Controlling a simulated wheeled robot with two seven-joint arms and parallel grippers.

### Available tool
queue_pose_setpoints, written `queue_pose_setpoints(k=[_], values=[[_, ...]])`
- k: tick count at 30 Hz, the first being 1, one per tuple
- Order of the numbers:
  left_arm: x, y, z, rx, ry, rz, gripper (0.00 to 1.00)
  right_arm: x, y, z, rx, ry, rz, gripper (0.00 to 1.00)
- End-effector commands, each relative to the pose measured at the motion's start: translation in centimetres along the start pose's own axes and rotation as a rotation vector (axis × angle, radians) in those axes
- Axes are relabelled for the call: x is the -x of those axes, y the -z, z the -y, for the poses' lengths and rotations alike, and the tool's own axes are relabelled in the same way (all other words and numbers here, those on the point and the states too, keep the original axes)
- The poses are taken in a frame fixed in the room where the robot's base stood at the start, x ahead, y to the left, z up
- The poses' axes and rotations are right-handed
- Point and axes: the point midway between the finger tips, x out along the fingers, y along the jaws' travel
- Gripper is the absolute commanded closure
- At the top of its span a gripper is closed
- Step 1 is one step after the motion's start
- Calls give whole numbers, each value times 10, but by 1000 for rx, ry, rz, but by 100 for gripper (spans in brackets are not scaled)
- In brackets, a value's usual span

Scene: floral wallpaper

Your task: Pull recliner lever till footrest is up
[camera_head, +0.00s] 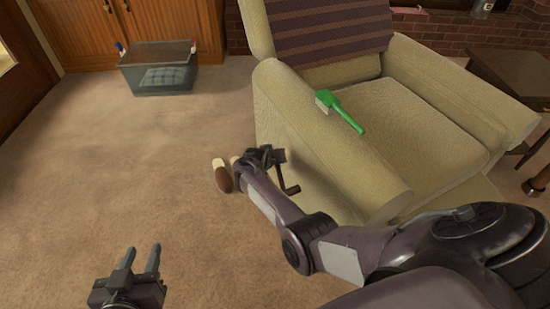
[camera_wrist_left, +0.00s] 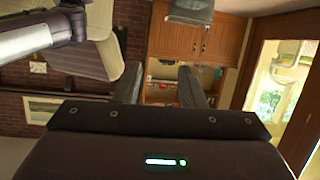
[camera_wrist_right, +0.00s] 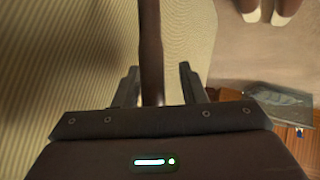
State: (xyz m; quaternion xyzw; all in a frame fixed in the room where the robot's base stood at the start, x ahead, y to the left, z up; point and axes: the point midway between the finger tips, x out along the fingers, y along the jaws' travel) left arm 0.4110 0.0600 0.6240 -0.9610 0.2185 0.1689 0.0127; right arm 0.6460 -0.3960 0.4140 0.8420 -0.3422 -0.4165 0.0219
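The beige recliner (camera_head: 330,150) stands at the right in the head view, its seat level. Its front, where the footrest is, is mostly hidden behind my right arm, and I see no raised footrest. The brown lever (camera_head: 286,180) sticks out from the chair's side. My right gripper (camera_head: 262,156) is at the lever. In the right wrist view, the lever (camera_wrist_right: 151,45) passes between my right gripper's fingers (camera_wrist_right: 159,85), which stand apart with gaps visible. My left gripper (camera_head: 140,260) is open and empty over the carpet, away from the chair; its parted fingers show in the left wrist view (camera_wrist_left: 160,85).
A green brush (camera_head: 343,110) lies on the recliner's armrest. Brown slippers (camera_head: 222,176) rest on the carpet beside my right gripper. A grey bin (camera_head: 158,75) stands by the wooden cabinet (camera_head: 90,30). A dark table (camera_head: 515,75) is at the right. The carpet at left is clear.

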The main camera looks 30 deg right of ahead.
Motion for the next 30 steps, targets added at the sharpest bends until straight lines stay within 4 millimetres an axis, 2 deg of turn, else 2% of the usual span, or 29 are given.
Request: queue_pose_setpoints(k=[10,17,26,30], values=[[1,-5,0,1,0,30,64,4,-2,4,2,6,5,66],[12,-56,-5,13,-8,256,64,14,-1,4,3,7,3,66],[43,-122,-12,25,-25,573,64,30,1,5,1,10,1,66],[63,-137,-5,32,-6,724,64,56,4,5,2,13,-2,66]])
